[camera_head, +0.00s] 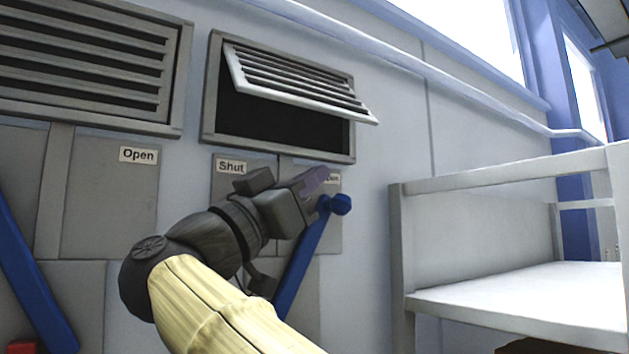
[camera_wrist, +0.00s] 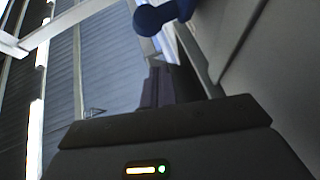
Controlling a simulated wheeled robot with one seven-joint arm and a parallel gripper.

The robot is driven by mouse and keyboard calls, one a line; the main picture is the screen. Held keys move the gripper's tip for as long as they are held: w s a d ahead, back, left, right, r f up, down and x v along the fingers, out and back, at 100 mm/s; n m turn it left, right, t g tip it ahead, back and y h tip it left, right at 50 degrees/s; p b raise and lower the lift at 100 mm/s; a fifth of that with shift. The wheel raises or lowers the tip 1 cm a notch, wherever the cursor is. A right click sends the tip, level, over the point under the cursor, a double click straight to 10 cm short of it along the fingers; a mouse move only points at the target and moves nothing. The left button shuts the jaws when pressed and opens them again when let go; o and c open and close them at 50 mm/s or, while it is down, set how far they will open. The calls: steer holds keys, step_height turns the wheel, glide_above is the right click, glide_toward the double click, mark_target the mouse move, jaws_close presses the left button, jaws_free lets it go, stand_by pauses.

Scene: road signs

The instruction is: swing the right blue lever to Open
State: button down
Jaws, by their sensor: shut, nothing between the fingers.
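The right blue lever (camera_head: 301,262) leans up and to the right on its grey panel, with its round knob (camera_head: 341,204) below the partly hidden "Open" label (camera_head: 333,179). The "Shut" label (camera_head: 231,167) is on the panel's left side. My gripper (camera_head: 315,181) is shut and empty, just above and left of the knob; I cannot tell whether they touch. In the wrist view the blue knob (camera_wrist: 160,16) is beyond my shut fingers (camera_wrist: 158,88). The vent flap (camera_head: 300,82) above the lever is tilted outward, showing a dark opening. My arm hides the lever's lower end.
A second blue lever (camera_head: 32,275) leans up and to the left at the left edge, below a louvred vent (camera_head: 85,60). A white shelf unit (camera_head: 520,295) stands at the right. Wall space between the panel and the shelf is clear.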

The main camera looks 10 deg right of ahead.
steer(key=s+a+b, duration=0.2)
steer(key=s+a, duration=0.3)
steer(key=a, duration=0.4)
steer(key=shift+s+a, duration=0.25)
steer(key=shift+s, duration=0.05)
steer(key=shift+f, duration=0.1)
